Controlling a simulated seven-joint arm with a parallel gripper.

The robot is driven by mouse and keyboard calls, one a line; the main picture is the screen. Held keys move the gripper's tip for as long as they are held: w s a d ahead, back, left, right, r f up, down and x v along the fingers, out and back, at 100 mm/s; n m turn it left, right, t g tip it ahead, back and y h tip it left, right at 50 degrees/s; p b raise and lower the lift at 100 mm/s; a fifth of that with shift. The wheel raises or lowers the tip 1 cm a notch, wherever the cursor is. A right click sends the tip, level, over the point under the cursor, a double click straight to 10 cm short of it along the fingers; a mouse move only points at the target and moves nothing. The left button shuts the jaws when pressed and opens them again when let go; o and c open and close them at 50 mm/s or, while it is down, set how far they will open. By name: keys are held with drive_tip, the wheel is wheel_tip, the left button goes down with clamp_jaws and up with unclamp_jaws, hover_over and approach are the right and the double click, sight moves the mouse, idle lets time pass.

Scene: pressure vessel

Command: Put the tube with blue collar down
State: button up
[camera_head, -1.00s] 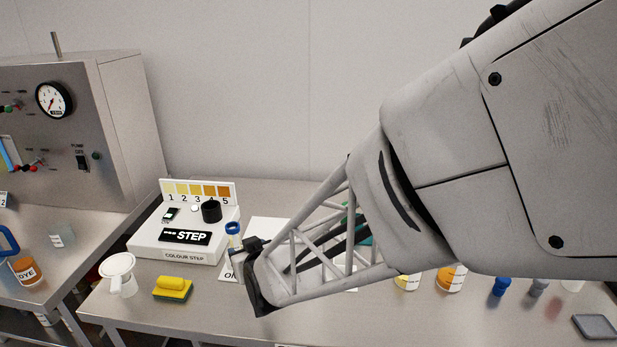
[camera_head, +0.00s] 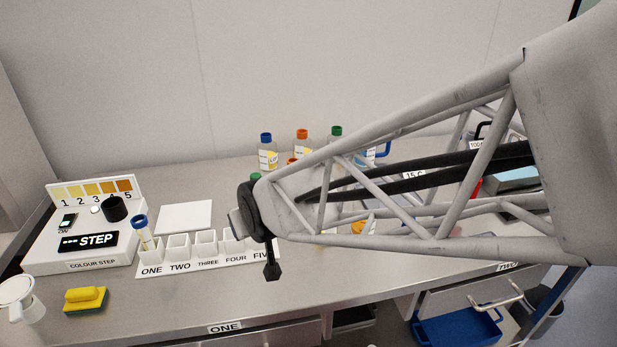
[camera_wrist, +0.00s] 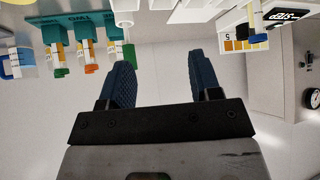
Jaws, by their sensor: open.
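The tube with the blue collar (camera_head: 143,235) stands in the compartment marked ONE of the white rack (camera_head: 205,262). It leans a little to the left, with its collar above the rack. My gripper (camera_head: 268,262) is apart from the tube, to its right, in front of the FIVE end of the rack. In the wrist view my gripper (camera_wrist: 162,82) has its two blue fingers spread, with nothing between them. Part of the rack is hidden behind my gripper.
The colour step unit (camera_head: 88,240) stands left of the rack. A yellow sponge (camera_head: 86,300) and a white jug (camera_head: 17,299) are at the front left. Several capped bottles (camera_head: 302,145) stand behind my arm.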

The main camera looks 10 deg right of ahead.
drive_tip(key=s+d+r+m+g+h, duration=0.1)
drive_tip(key=s+d+r+m+g, duration=0.1)
drive_tip(key=s+d, duration=0.6)
drive_tip(key=s+d+r+m+g+h, duration=0.2)
drive_tip(key=s+d+g, duration=0.1)
drive_tip(key=s+d, duration=0.6)
drive_tip(key=shift+s+d+r, duration=0.25)
drive_tip(key=shift+d+r, duration=0.1)
drive_tip(key=shift+d, duration=0.15)
